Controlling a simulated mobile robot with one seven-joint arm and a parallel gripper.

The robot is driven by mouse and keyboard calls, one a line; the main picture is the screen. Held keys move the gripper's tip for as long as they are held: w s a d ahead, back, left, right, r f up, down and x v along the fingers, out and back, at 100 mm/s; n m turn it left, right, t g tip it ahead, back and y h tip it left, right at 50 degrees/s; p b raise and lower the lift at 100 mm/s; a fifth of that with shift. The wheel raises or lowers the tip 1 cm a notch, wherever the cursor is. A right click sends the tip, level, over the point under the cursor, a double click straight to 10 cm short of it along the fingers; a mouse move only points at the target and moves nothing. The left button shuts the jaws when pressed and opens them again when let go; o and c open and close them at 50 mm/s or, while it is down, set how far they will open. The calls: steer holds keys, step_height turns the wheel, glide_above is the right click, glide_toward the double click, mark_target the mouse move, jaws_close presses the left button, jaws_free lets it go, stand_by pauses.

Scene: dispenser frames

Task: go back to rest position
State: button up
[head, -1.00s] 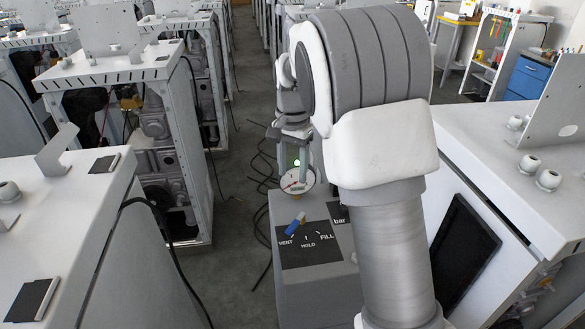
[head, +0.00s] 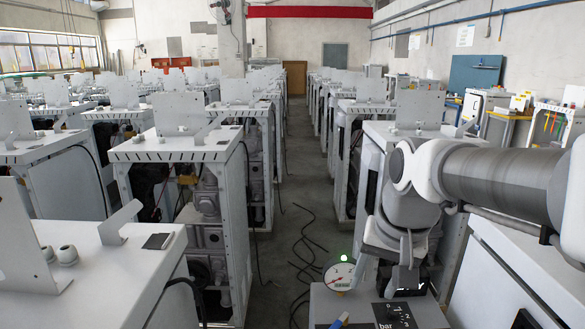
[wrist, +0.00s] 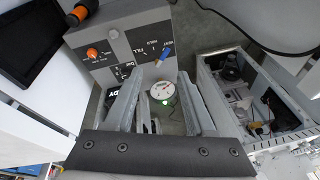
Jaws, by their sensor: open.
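My gripper (head: 405,283) hangs over the grey control box (head: 322,303) at the lower right of the head view. In the wrist view my gripper (wrist: 158,82) has its two fingers spread apart with nothing held. A round white gauge (head: 339,277) with a green light stands at the back of the box, left of my gripper. The gauge also shows between the fingers in the wrist view (wrist: 161,91). A blue lever (wrist: 163,57) sits on the box's panel, clear of the fingers. My arm reaches in from the right.
White dispenser frames (head: 178,150) stand in rows on both sides of an aisle (head: 305,180). Black cables (head: 304,245) lie on the floor left of the box. The wrist view shows an orange knob (wrist: 92,52) on the panel and an open frame (wrist: 250,90) at right.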

steer(key=s+f+n+t, duration=0.1)
steer(key=s+n+t, duration=0.1)
steer(key=s, duration=1)
steer(key=shift+d+f+n+h, duration=0.25)
steer(key=shift+d+n+h, duration=0.15)
steer(key=shift+n, duration=0.4)
steer(key=shift+d, duration=0.1)
stand_by(2.1)
